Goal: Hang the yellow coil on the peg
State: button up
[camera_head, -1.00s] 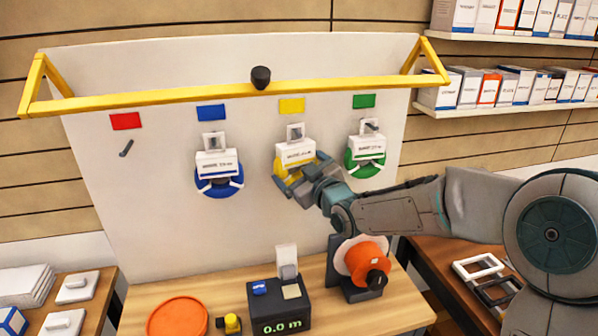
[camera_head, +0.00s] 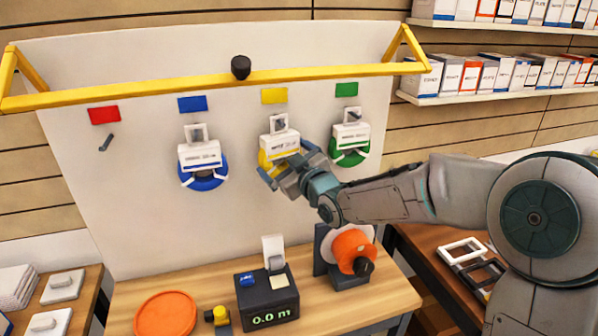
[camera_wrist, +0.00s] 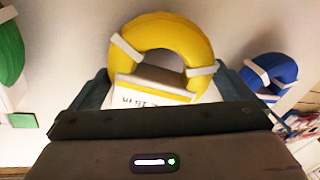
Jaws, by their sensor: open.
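The yellow coil (camera_head: 266,158) hangs against the white board below the yellow square (camera_head: 274,95), with a white label (camera_head: 278,147) across its upper part. A pale hanger tab (camera_head: 279,123) shows above the label; the peg itself is hard to make out. My gripper (camera_head: 286,166) is open in front of the coil and hides its lower right part. In the wrist view, the yellow coil (camera_wrist: 172,42) with white bands lies beyond my gripper (camera_wrist: 160,88), between its spread fingers. Whether a finger touches the coil I cannot tell.
Blue (camera_head: 204,172) and green (camera_head: 350,152) coils hang on either side. The peg under the red square (camera_head: 104,115) is bare. A yellow bar (camera_head: 150,86) crosses above. Below, the table (camera_head: 215,275) holds an orange disc (camera_head: 166,314), a meter box (camera_head: 267,298) and an orange spool (camera_head: 354,250).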

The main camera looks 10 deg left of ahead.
jog(key=b+v, duration=0.1)
jog(key=v, duration=1.2)
jog(key=s+d+f+m+g+h, duration=0.15)
jog(key=d+f+m+h, duration=0.35)
jog(key=d, duration=0.5)
jog(key=s+d+f+m+g+h, duration=0.15)
jog(key=d+m+h, duration=0.25)
jog(key=d+h, duration=0.5)
jog(key=s+d+f+m+g, duration=0.2)
jog(key=s+d+f+g, duration=0.1)
jog(key=s, duration=0.6)
jog(key=s+d+f+m+g+y, duration=0.1)
jog(key=s+d+f+m+g, duration=0.1)
jog(key=s, duration=0.7)
jog(key=shift+d+f+m+g, duration=0.4)
jog(key=shift+d+g, duration=0.4)
jog(key=shift+w, duration=0.1)
